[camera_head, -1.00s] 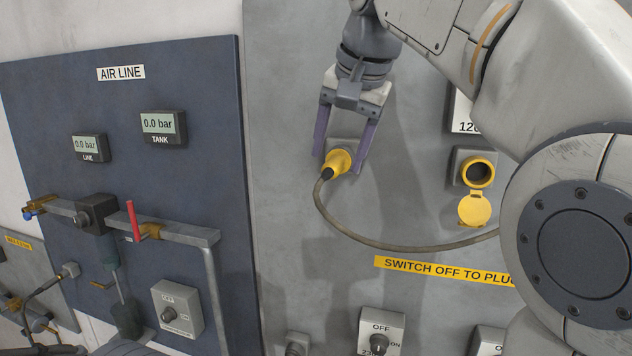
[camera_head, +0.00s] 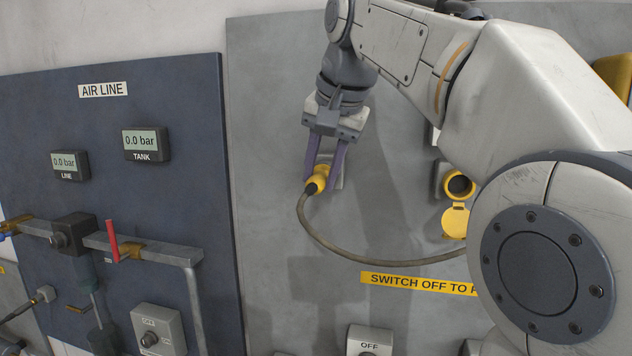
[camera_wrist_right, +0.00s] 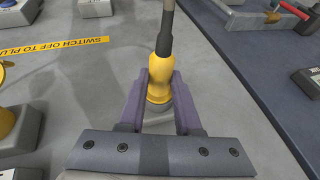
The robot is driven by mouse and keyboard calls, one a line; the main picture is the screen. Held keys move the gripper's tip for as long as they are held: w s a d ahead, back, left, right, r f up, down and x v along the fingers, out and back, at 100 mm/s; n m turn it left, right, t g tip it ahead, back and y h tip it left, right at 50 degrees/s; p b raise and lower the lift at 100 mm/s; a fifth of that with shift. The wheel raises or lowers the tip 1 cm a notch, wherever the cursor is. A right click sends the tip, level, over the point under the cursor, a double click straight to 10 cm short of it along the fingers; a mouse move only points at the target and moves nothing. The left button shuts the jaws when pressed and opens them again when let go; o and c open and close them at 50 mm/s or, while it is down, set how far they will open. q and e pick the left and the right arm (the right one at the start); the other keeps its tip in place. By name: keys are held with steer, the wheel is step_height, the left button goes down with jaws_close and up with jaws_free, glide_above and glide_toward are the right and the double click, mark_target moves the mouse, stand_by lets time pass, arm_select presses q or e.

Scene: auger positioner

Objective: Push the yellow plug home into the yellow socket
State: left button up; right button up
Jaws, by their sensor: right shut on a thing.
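My left gripper is not in view.
The cable (camera_head: 370,256) loops right and passes behind my right arm. A yellow label (camera_head: 415,283) and grey switch boxes (camera_head: 368,341) are lower on the panel. A blue air line panel (camera_head: 150,220) with gauges, pipe and red lever stands left.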

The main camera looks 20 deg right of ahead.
mark_target(310, 186)
jaws_close()
steer(key=shift+s+a, duration=0.15)
steer(key=shift+a, duration=0.05)
steer(key=shift+s+a+b, duration=0.35)
steer(key=shift+s+a, duration=0.25)
steer(key=shift+s, duration=0.3)
steer(key=shift+s+a+b, duration=0.3)
steer(key=shift+s+a, duration=0.3)
steer(key=shift+s, duration=0.3)
